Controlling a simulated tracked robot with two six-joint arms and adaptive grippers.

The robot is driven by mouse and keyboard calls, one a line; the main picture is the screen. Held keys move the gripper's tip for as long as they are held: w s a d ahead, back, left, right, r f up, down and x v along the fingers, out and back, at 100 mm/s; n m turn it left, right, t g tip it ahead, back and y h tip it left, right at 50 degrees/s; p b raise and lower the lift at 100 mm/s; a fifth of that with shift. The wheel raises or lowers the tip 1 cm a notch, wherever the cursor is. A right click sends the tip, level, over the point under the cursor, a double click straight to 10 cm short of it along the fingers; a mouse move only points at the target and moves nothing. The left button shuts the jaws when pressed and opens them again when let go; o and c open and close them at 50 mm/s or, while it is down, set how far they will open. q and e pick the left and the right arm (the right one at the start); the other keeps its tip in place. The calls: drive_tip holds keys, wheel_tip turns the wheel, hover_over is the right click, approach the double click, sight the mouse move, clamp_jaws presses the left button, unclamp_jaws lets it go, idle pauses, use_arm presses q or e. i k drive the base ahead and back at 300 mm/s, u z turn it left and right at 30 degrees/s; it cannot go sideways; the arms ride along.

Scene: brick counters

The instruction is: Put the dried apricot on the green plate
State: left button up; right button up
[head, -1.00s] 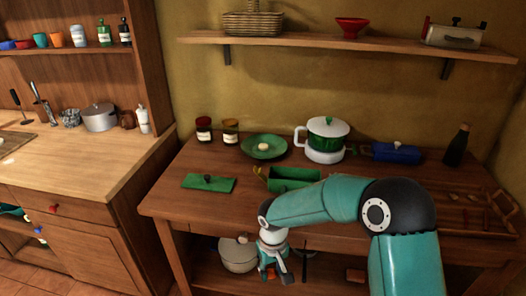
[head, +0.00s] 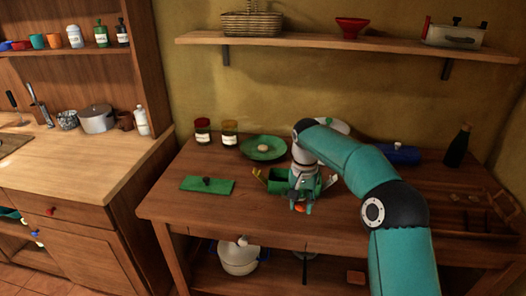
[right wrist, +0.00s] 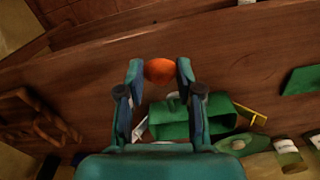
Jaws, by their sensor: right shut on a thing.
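The dried apricot (head: 299,209) is a small orange piece held between the fingertips of my right gripper (head: 301,205). In the right wrist view the apricot (right wrist: 159,71) sits between the two fingers, which press on it from both sides. The gripper points down over the front part of the wooden table, in front of the green open box. The green plate (head: 250,153) lies farther back and to the left on the table, with a pale round thing (head: 263,147) on it. Part of the plate (right wrist: 243,143) shows in the right wrist view. My left gripper is not in view.
The green open box (head: 274,186) stands just behind the gripper, partly hidden. A flat green lid (head: 208,185) lies to the left. Two jars (head: 203,131) stand left of the plate. A pot behind is mostly hidden by my arm. A dark bottle (head: 458,146) stands far right.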

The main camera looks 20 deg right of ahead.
sight(258, 153)
drive_tip(key=i, duration=1.45)
